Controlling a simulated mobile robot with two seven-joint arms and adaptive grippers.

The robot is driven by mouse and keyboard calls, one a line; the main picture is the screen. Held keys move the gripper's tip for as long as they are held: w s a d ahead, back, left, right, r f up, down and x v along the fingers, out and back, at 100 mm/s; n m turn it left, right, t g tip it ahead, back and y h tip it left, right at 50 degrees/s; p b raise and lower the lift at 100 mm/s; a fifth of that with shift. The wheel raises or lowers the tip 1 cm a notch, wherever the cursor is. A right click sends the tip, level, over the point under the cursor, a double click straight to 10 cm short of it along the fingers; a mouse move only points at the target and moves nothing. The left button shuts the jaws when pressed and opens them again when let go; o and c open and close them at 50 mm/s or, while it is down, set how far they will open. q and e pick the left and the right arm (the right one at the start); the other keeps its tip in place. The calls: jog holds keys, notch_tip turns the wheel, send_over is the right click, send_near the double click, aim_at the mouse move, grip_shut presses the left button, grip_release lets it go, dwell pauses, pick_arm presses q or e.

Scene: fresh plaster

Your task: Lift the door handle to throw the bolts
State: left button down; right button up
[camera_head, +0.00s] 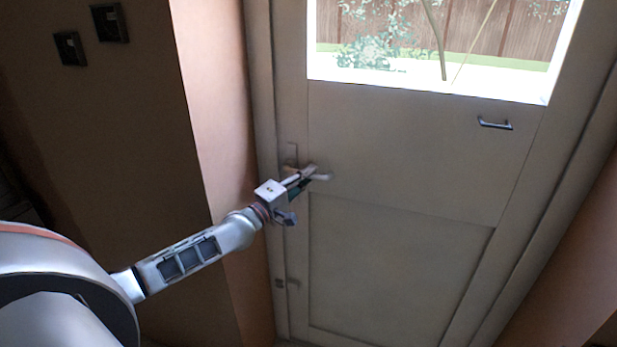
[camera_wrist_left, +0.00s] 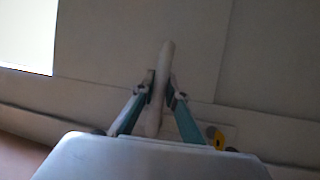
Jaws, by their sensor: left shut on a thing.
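The door (camera_head: 400,140) is pale, with a window at its top, and appears closed in its frame. The door handle (camera_head: 322,177) is a light lever at the door's left edge, below the window; it points right and looks about level. My left gripper (camera_head: 306,176) reaches it from the lower left and is shut on the lever. In the left wrist view the handle (camera_wrist_left: 166,60) runs between the two fingers of the left gripper (camera_wrist_left: 161,90), its free end sticking out beyond them. The bolts do not show. My right gripper is in neither view.
A small dark pull bar (camera_head: 495,124) sits on the door's right side. A small fitting (camera_head: 293,284) is low on the left edge. Two dark square plates (camera_head: 90,35) are on the left wall. A yellow round part (camera_wrist_left: 215,137) shows beside the gripper in the wrist view.

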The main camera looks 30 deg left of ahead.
aim_at(303, 159)
pick_arm(q)
notch_tip(303, 159, up, 2)
jog(key=n+t+y, duration=0.1)
jog(key=n, duration=0.3)
jog(key=shift+a+b, duration=0.1)
jog(key=shift+b, duration=0.3)
jog(key=shift+s+a+r+n+t+y, duration=0.1)
jog(key=shift+a+r+n+t+y, duration=0.25)
jog(key=shift+n, duration=0.6)
jog(key=shift+a+r+n+t+y, duration=0.1)
jog(key=shift+r+n+t+y, duration=0.15)
jog(key=shift+r+n+y, duration=0.55)
jog(key=shift+s+a+r+n+t+y, duration=0.15)
jog(key=shift+n+t+y, duration=0.15)
jog(key=shift+n, duration=0.85)
jog(key=shift+w, duration=0.1)
jog(key=c, duration=2)
grip_release()
jog(key=v, duration=1.2)
jog(key=shift+f, duration=0.1)
